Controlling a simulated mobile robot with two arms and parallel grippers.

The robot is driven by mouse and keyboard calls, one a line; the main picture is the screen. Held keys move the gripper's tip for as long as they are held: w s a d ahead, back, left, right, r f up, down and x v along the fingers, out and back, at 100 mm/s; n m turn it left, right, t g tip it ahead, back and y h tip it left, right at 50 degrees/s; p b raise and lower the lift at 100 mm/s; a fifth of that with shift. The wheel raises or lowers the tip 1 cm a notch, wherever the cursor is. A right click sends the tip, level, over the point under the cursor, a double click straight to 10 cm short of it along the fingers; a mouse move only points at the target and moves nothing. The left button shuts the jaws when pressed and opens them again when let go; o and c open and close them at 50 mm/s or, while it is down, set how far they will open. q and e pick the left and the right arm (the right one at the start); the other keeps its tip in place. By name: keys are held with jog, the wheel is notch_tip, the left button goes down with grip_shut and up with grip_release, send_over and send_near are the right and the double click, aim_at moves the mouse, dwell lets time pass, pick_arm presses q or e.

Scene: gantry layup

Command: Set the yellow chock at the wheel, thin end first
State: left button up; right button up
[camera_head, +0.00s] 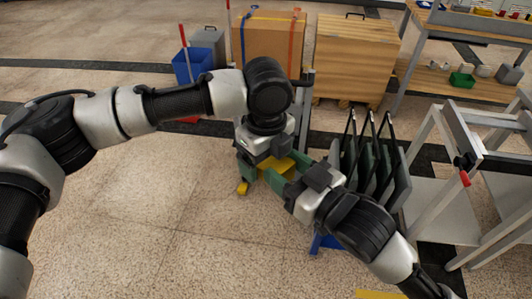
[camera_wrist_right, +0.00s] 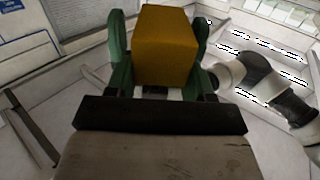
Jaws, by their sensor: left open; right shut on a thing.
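The yellow chock (camera_head: 281,167) is between the green fingers of my right gripper (camera_head: 286,169), which is shut on it. In the right wrist view the chock (camera_wrist_right: 166,47) shows as a blunt yellow block between both fingers (camera_wrist_right: 165,75). Its thin end cannot be made out there. My left gripper (camera_head: 252,168) is open, pointing down close beside the chock and partly overlapping it in the head view. A small yellow piece (camera_head: 242,188) shows below its finger; I cannot tell whether it belongs to the chock. I cannot make out the wheel.
A rack with dark upright panels (camera_head: 370,165) stands right of the grippers. Behind are a strapped cardboard box (camera_head: 270,38), a wooden crate (camera_head: 352,60) and a blue bin (camera_head: 192,64). A grey frame (camera_head: 455,140) is at the right. Floor at the lower left-centre is clear.

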pick_arm(q)
jog(key=c, duration=1.1)
pick_arm(e)
jog(key=o, duration=1.1)
jog(key=shift+r, duration=0.1)
